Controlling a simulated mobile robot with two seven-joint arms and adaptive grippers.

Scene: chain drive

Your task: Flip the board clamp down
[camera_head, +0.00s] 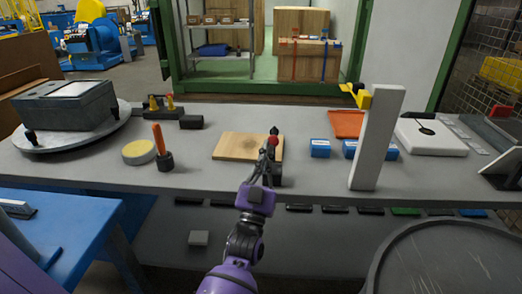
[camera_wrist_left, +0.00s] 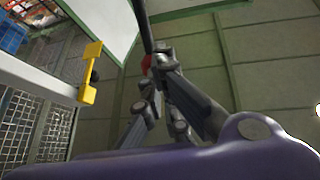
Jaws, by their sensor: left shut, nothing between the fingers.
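The board (camera_head: 235,146) is a flat light-wood piece lying on the grey bench. The board clamp (camera_head: 273,141) is at the board's right edge; a red part and a dark tip show above my left gripper, and its lower parts are largely hidden. In the left wrist view, a red piece (camera_wrist_left: 147,62) and a dark upright bar (camera_wrist_left: 144,25) show just beyond the fingers. My left gripper (camera_head: 267,154) is shut and empty, close beside the clamp; I cannot tell whether they touch. My right gripper is not in view.
A white post (camera_head: 376,138) stands to the right, beside blue boxes (camera_head: 320,148) and an orange tray (camera_head: 347,124). An orange-handled tool (camera_head: 160,141) and a yellow disc (camera_head: 138,152) stand left of the board. The bench front between them and my arm is clear.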

